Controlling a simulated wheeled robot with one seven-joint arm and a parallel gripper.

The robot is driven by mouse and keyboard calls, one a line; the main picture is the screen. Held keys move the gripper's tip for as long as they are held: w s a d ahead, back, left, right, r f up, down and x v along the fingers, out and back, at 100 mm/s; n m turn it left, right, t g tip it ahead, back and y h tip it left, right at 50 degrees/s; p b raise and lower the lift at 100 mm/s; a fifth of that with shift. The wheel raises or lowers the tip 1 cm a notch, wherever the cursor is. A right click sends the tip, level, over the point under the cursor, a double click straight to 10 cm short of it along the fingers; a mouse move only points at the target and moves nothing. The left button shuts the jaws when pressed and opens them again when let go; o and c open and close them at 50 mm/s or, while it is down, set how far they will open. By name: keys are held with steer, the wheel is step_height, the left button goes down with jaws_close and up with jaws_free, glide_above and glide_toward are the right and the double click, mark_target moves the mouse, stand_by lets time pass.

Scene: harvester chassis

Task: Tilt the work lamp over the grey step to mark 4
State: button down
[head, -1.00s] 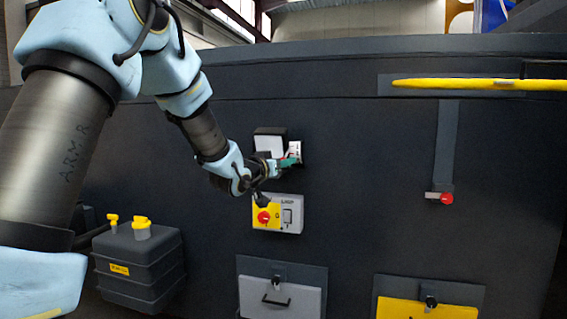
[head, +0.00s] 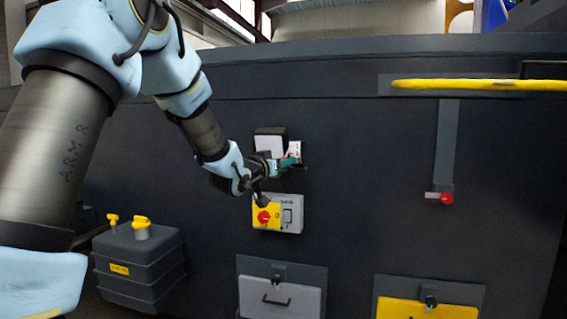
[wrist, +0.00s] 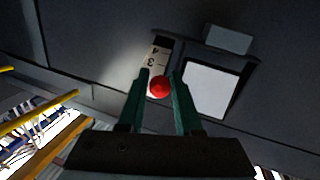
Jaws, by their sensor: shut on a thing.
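The work lamp (head: 269,146) is a pale square face in a dark housing on the dark chassis wall, above the grey step (head: 275,308). Its face also shows in the wrist view (wrist: 209,90). Beside it is a white scale plate (head: 295,148); in the wrist view the plate (wrist: 154,58) shows the numbers 3 and 4. My gripper (head: 289,161) is at the lamp's right side, over the plate's lower part. In the wrist view its green fingers (wrist: 161,77) are shut on a round red knob (wrist: 159,87). Any pointer on the scale is hidden or too small to read.
A grey and yellow box with a red knob (head: 263,217) sits just below my gripper. A yellow rail (head: 480,84) and a red-ended lever (head: 446,198) are to the right. A yellow step (head: 400,310) is lower right, a dark tank (head: 140,265) lower left.

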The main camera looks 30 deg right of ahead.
steer(key=shift+f+b, duration=0.2)
steer(key=shift+b, duration=0.2)
steer(key=f+b, duration=0.1)
steer(key=b, duration=0.1)
steer(key=h+b, duration=0.1)
steer(key=b, duration=0.2)
steer(key=shift+w+d+f+t, duration=0.15)
steer(key=shift+f+t, duration=0.15)
steer(key=shift+f, duration=0.05)
steer(key=shift+w+d+f+m+t+h+b, duration=0.35)
steer(key=shift+w+d+f+h+b, duration=0.4)
steer(key=shift+b, duration=2.6)
steer(key=shift+w+d+f+m+t+h+b, duration=0.2)
steer(key=shift+w+f+m+t+h+b, duration=0.5)
steer(key=shift+b, duration=2.7)
steer(key=shift+w+d+f+m+g+h+b, duration=0.15)
steer(key=shift+d+f+h+b, duration=0.65)
steer(key=shift+b, duration=2.55)
steer(key=shift+a+r+h, duration=0.2)
steer(key=shift+r+h, duration=0.05)
steer(key=shift+r, duration=0.1)
steer(key=c, duration=0.6)
jaws_free()
steer(key=b+v, duration=0.2)
steer(key=v, duration=0.9)
steer(key=shift+b, duration=0.4)
